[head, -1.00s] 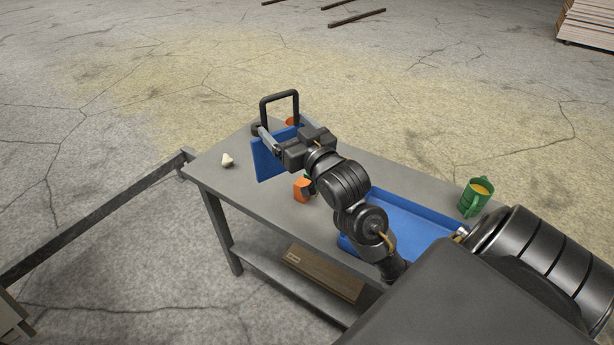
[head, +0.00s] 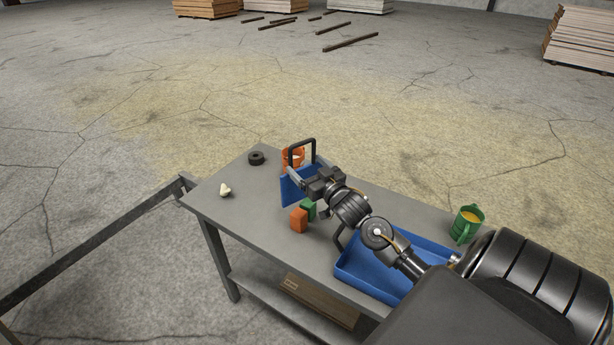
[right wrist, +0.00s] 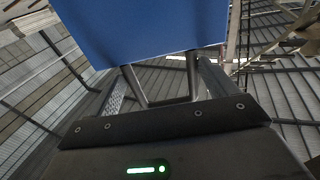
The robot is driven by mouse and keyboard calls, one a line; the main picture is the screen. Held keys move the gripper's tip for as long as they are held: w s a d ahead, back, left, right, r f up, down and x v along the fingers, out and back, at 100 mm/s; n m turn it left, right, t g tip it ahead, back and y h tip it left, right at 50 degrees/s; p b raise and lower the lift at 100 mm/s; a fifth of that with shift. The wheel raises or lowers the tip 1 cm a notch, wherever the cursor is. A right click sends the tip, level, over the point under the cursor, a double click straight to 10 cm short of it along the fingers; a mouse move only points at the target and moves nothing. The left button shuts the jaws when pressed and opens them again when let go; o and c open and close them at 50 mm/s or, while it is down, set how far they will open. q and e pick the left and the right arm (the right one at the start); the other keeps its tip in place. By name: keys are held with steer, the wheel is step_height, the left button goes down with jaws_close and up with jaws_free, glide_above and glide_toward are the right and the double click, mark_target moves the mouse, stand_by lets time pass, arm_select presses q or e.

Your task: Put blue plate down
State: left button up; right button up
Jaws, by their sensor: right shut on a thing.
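The blue plate (head: 292,190) is a flat blue panel, tilted up on edge above the grey table (head: 237,226). My right gripper (head: 299,180) is shut on it near the far side of the table. A black loop stands up beside the gripper. In the right wrist view the blue plate (right wrist: 145,25) fills the top middle, between and beyond the fingers. I cannot tell whether its lower edge touches the table. My left gripper is not in view.
An orange cup (head: 292,155) stands just behind the plate. Orange (head: 298,220) and green (head: 308,207) blocks stand in front. A blue tray (head: 384,290) and green mug (head: 467,226) are to the right. A black ring (head: 256,158) and small pale object (head: 224,190) are left; bare tabletop lies between.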

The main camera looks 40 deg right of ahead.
mark_target(304, 172)
step_height(304, 172, down, 3)
steer(key=shift+w+d+r+p, duration=0.1)
steer(key=shift+p, duration=0.85)
steer(key=shift+f, duration=0.3)
